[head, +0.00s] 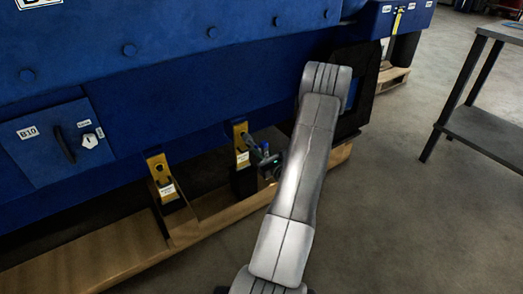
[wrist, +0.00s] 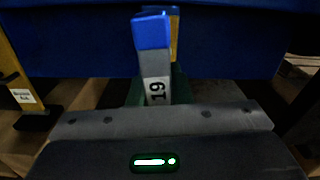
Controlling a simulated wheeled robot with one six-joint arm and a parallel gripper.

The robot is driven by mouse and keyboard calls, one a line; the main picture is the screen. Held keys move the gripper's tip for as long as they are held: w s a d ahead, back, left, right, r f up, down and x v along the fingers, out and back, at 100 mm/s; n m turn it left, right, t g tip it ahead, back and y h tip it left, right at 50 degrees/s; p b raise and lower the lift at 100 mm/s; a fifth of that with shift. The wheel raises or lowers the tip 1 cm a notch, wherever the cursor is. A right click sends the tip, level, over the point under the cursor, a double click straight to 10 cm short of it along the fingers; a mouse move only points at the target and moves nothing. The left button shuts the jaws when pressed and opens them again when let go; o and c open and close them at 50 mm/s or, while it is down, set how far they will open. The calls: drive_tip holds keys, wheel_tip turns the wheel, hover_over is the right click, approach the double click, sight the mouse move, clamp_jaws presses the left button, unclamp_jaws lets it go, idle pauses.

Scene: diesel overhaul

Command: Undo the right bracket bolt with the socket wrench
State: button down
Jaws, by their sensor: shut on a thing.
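The right bracket (head: 241,143) is a yellow strip with a dark foot, below the blue engine casing. Its bolt is not clearly visible. My gripper (head: 268,165) is just right of this bracket, partly hidden by my arm. It is shut on the socket wrench (wrist: 153,62), a grey bar marked 19 with a blue end. In the wrist view the wrench stands in front of the right bracket (wrist: 175,35) and covers most of it. I cannot tell whether the socket sits on the bolt.
A second yellow bracket (head: 160,172) stands to the left, also at the left edge of the wrist view (wrist: 15,75). Wooden beams (head: 100,262) run under the blue engine (head: 180,75). A dark metal table (head: 485,128) stands at right, with open floor before it.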

drive_tip(key=m+p, duration=0.2)
drive_tip(key=m, duration=0.3)
drive_tip(key=shift+r+m+p, duration=0.15)
drive_tip(key=shift+m+p, duration=0.15)
drive_tip(key=shift+p, duration=0.05)
drive_tip(key=m+p, duration=0.3)
drive_tip(key=m, duration=0.3)
drive_tip(key=m+p, duration=0.1)
drive_tip(key=m, duration=0.3)
drive_tip(key=shift+d+p, duration=0.1)
drive_tip(key=shift+p, duration=0.2)
drive_tip(key=shift+m+p, duration=0.65)
drive_tip(key=shift+m, duration=1.25)
drive_tip(key=shift+w, duration=0.2)
drive_tip(key=shift+w+a, duration=0.45)
drive_tip(key=shift+w, duration=0.05)
drive_tip(key=shift+b, duration=0.35)
